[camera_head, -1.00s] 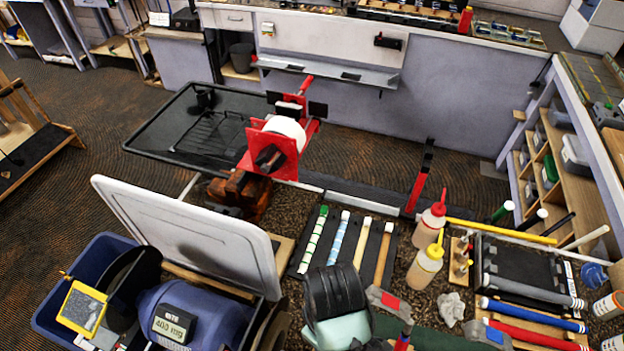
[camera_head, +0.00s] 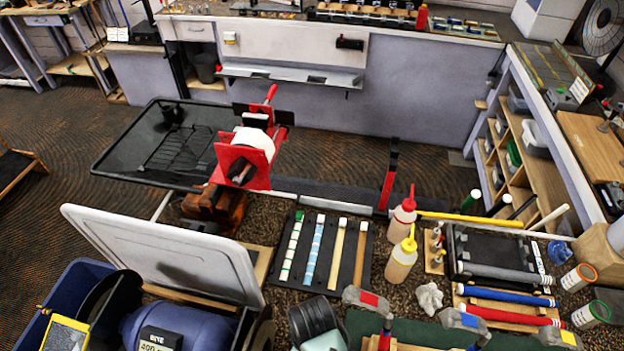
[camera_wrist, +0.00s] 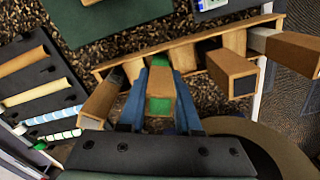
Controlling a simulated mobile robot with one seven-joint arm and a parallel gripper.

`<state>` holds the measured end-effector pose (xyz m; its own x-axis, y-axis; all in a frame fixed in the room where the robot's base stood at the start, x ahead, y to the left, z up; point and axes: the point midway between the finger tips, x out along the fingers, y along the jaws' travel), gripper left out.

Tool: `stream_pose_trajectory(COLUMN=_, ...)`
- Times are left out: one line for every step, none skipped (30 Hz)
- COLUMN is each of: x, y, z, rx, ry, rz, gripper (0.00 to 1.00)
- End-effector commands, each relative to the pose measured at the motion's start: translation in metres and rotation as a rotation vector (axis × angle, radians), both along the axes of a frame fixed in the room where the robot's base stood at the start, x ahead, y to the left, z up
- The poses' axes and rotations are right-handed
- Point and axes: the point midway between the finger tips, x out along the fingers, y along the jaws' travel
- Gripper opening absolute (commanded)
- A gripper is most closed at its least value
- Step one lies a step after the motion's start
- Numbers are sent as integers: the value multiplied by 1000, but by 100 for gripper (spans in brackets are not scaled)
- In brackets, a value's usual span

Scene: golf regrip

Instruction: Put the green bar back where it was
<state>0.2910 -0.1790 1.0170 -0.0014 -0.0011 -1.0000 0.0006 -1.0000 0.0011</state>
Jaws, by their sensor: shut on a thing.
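The wrist view shows my gripper (camera_wrist: 160,80), with its two blue fingers closed on either side of a wood-coloured block with a green face, which I take to be the green bar (camera_wrist: 160,106). The far end of the bar also shows green. The bar lies in line with a wooden rack (camera_wrist: 112,70), among similar wooden blocks. I cannot tell whether it touches the rack. In the head view I cannot make out my gripper or the bar.
Wooden blocks stand close on the left (camera_wrist: 100,101) and right (camera_wrist: 232,72) of my fingers. A black mat with strips (camera_head: 318,250) lies left of two bottles (camera_head: 402,225). Hammer heads (camera_head: 365,301) stand at the front edge. The dark green mat (camera_head: 430,330) has some bare room.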

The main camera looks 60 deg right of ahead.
Motion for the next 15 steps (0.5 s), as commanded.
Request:
stream_pose_trajectory(x=0, y=0, z=0, rx=0, ry=-1, rz=0, gripper=0)
stream_pose_trajectory(x=0, y=0, z=0, rx=0, ry=-1, rz=0, gripper=0)
stream_pose_trajectory(x=0, y=0, z=0, rx=0, ry=-1, rz=0, gripper=0)
stream_pose_trajectory(x=0, y=0, z=-1, rx=0, ry=0, rz=0, gripper=0)
stream_pose_trajectory(x=0, y=0, z=-2, rx=0, ry=0, rz=0, gripper=0)
stream_pose_trajectory(x=0, y=0, z=-2, rx=0, ry=0, rz=0, gripper=39)
stream_pose_trajectory(x=0, y=0, z=-1, rx=0, ry=0, rz=0, gripper=45)
stream_pose_trajectory(x=0, y=0, z=-1, rx=0, ry=0, rz=0, gripper=50)
stream_pose_trajectory(x=0, y=0, z=-1, rx=0, ry=0, rz=0, gripper=57)
stream_pose_trajectory(x=0, y=0, z=-1, rx=0, ry=0, rz=0, gripper=62)
stream_pose_trajectory(x=0, y=0, z=-1, rx=0, ry=0, rz=0, gripper=62)
stream_pose_trajectory(x=0, y=0, z=-1, rx=0, ry=0, rz=0, gripper=62)
stream_pose_trajectory(x=0, y=0, z=-1, rx=0, ry=0, rz=0, gripper=62)
stream_pose_trajectory(x=0, y=0, z=-1, rx=0, ry=0, rz=0, gripper=62)
stream_pose_trajectory(x=0, y=0, z=-1, rx=0, ry=0, rz=0, gripper=62)
